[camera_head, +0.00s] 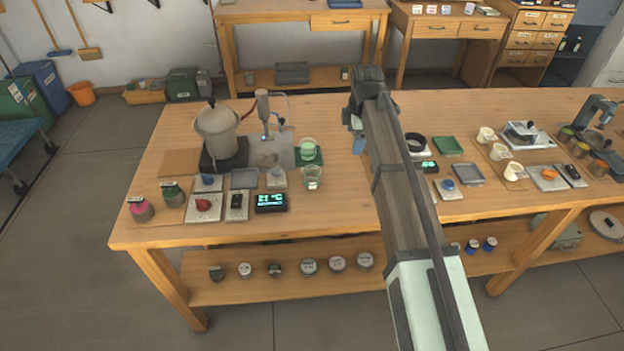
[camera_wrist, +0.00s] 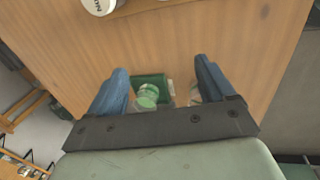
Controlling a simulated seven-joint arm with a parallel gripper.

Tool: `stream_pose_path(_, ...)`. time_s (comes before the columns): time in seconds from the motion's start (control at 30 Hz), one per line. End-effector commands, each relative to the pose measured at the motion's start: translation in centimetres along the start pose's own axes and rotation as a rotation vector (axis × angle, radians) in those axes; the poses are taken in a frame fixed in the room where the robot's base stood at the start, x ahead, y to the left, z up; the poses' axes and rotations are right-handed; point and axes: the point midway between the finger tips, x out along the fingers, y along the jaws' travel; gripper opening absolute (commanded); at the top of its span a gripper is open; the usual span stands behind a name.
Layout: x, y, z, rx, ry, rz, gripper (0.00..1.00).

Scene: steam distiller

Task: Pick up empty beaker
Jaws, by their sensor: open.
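In the head view a clear glass beaker (camera_head: 313,178) stands upright on the bench, just in front of a green mat (camera_head: 318,161). It looks empty, though it is small. A second beaker (camera_head: 308,149), with pale green in it, stands on the mat. My gripper (camera_head: 357,144) is to the right of both beakers, above the bench and apart from them. In the wrist view my gripper (camera_wrist: 161,68) is open, its blue fingers spread with nothing held. The green-filled beaker (camera_wrist: 147,96) and green mat (camera_wrist: 151,80) show beyond the palm. I cannot make out the clear beaker there.
A steam pot (camera_head: 217,130) on a black heater stands left of the beakers. A display reading 21 °C (camera_head: 271,202) and a scale with a red item (camera_head: 204,206) sit near the front edge. Bare wood lies right of the clear beaker. A white labelled item (camera_wrist: 100,5) shows in the wrist view.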

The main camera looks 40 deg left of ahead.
Motion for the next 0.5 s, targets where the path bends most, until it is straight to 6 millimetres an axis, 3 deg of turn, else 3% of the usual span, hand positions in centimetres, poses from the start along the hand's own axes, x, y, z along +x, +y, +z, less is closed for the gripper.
stream_pose_path(0.03,-0.7,-0.3,-2.6,-0.071,0.005,-0.031,0.83)
stream_pose_path(0.2,-2.4,-2.2,-8.9,-0.274,0.021,-0.131,0.83)
stream_pose_path(0.33,-3.4,-3.2,-11.6,-0.369,0.03,-0.178,0.83)
stream_pose_path(0.5,-3.5,-4.0,-12.9,-0.418,0.035,-0.204,0.83)
